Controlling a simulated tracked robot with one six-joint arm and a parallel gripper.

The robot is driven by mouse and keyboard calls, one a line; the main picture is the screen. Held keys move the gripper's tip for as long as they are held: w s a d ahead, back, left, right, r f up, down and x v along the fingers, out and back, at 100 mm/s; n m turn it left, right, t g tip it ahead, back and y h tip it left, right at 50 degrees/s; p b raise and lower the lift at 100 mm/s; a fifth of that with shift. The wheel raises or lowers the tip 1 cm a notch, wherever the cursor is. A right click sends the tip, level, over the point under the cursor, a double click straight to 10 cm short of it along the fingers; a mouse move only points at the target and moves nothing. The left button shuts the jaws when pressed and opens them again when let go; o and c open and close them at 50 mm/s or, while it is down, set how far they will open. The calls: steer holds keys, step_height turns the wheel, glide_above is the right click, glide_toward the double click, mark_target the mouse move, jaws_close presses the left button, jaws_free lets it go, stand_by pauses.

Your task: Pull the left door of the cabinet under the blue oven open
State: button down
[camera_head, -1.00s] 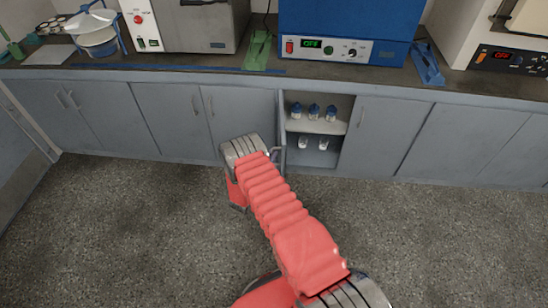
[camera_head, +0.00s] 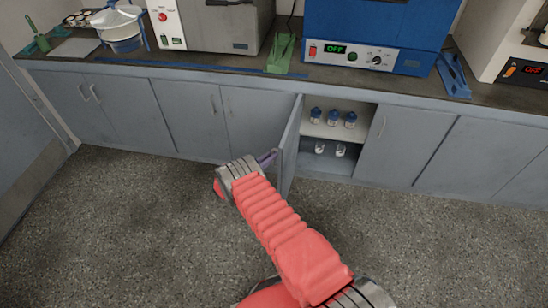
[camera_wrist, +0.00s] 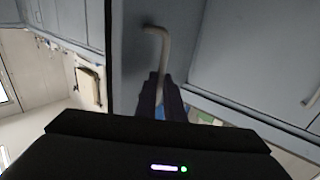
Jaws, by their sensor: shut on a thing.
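The left door (camera_head: 291,145) of the cabinet under the blue oven (camera_head: 378,22) stands partly open, swung out toward me and seen nearly edge-on. My gripper (camera_head: 268,158) is at its outer face, left of it. In the wrist view my dark fingers (camera_wrist: 162,95) are shut on the pale bent handle (camera_wrist: 157,32) of the door (camera_wrist: 132,75). In the head view the handle is hidden by my arm and the door. The right door (camera_head: 405,145) is shut.
The open compartment shows blue-capped bottles on a shelf (camera_head: 340,131) and small glass vessels below. Neighbouring grey doors (camera_head: 184,112) are shut. The speckled floor (camera_head: 130,230) before the cabinets is clear. The counter above holds several instruments.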

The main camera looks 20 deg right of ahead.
steer(key=shift+w+r, duration=0.2)
steer(key=shift+w, duration=0.05)
steer(key=c, duration=2.1)
jaws_free()
steer(key=shift+o, duration=1.2)
steer(key=shift+s+f, duration=0.1)
steer(key=shift+a, duration=0.1)
steer(key=shift+a, duration=0.1)
steer(key=v, duration=1.3)
steer(key=shift+s+a, duration=0.2)
